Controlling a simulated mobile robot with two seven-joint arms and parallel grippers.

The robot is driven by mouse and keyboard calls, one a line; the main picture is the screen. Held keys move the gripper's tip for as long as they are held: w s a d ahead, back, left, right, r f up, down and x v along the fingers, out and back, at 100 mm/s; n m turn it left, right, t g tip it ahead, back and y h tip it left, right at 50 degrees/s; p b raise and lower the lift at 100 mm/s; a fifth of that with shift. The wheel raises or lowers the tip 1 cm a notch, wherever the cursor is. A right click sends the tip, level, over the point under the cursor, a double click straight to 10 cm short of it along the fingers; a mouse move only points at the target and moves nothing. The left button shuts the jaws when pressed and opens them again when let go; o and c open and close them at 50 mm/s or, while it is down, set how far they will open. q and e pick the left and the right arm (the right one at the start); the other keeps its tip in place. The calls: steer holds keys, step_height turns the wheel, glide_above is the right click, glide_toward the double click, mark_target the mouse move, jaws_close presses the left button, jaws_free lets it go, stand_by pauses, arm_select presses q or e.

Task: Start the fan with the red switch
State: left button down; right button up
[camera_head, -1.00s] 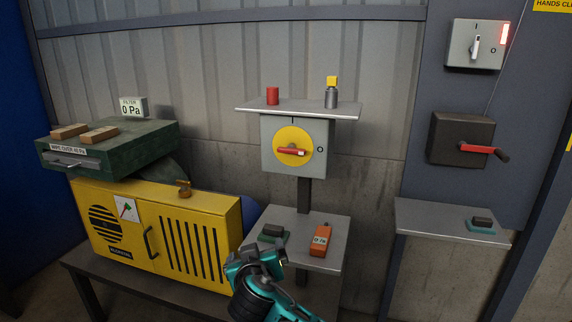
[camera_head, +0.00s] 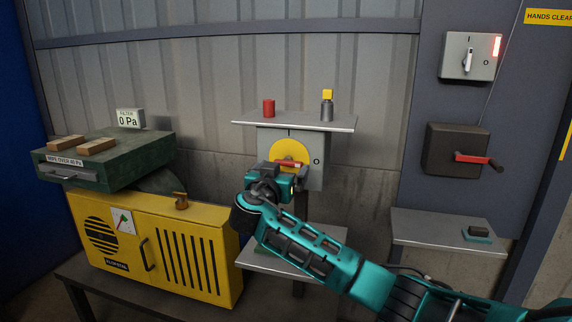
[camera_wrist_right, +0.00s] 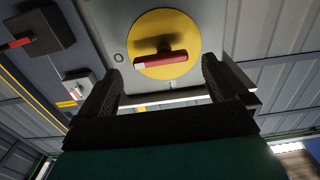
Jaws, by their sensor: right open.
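A grey switch box (camera_head: 316,148) carries a round yellow plate (camera_head: 284,149) with a red handle (camera_head: 288,163). The handle lies roughly level, its end toward an O mark. In the right wrist view the red handle (camera_wrist_right: 165,60) lies between my open fingers, with the yellow plate (camera_wrist_right: 164,25) behind it; contact cannot be told. My right gripper (camera_head: 278,178) is in front of the box, covering its lower left part; its fingers show in the right wrist view (camera_wrist_right: 161,75). A dark box (camera_head: 450,140) at the right has another red lever (camera_head: 472,158). My left gripper is not in view.
A shelf (camera_head: 300,122) above the box holds a red cylinder (camera_head: 268,107) and a yellow-topped grey piece (camera_head: 327,104). A yellow cabinet (camera_head: 160,235) stands left. A white switch (camera_head: 470,57) is upper right. My right arm hides much of the lower shelf (camera_head: 262,262).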

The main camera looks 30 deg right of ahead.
mark_target(287, 164)
steer(key=shift+x, duration=1.75)
steer(key=shift+c, duration=0.4)
steer(key=c, duration=0.9)
steer(key=shift+c, duration=0.2)
